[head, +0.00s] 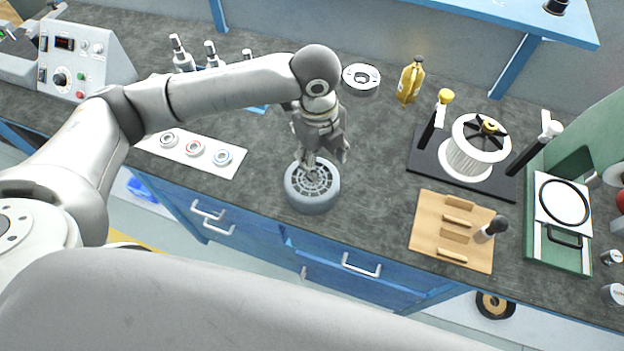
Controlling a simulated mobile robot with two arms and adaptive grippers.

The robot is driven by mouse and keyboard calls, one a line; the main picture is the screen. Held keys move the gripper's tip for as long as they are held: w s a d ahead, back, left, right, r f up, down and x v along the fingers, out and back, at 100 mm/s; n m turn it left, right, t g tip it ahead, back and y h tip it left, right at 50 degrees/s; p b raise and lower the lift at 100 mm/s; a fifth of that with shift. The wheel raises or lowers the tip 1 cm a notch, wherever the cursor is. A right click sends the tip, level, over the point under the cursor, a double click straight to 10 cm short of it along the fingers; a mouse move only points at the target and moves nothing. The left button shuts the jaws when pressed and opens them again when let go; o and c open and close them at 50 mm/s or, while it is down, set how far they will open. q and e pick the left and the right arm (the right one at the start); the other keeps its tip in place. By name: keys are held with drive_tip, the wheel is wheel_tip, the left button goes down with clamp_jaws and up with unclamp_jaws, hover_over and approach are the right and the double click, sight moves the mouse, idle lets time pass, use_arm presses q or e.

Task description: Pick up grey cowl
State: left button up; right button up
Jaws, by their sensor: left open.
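The grey cowl (313,190), a round grey part with a slotted grille on top, sits on the dark bench top near its front edge, in the middle of the head view. My left gripper (322,160) is open and points down at the cowl's far side. Its fingers hide part of the cowl's far rim; I cannot tell whether they touch it. My right gripper is out of view.
A grey ring-shaped part (361,79) and a yellow bottle (410,80) stand behind. A white strip with several rings (227,168) lies left. A wooden block (428,237) and a white spool (470,158) stand right. Bench between cowl and wooden block is clear.

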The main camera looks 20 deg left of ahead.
use_arm(q)
drive_tip(key=w+a+r, duration=0.1)
drive_tip(key=a, duration=0.1)
hover_over(312, 182)
drive_tip(key=w, duration=0.1)
drive_tip(key=shift+m+y, duration=0.3)
drive_tip(key=shift+y, duration=0.1)
drive_tip(key=f, duration=0.4)
drive_tip(key=shift+a+f+p, duration=0.3)
drive_tip(key=shift+f+p, duration=0.05)
drive_tip(key=shift+p, duration=0.05)
wheel_tip(312, 182, down, 4)
drive_tip(key=shift+d+f+p, duration=0.1)
drive_tip(key=shift+d+p, duration=0.05)
drive_tip(key=shift+p, duration=0.7)
drive_tip(key=shift+f, duration=0.6)
drive_tip(key=c, duration=1.1)
clamp_jaws()
drive_tip(key=shift+r, duration=0.15)
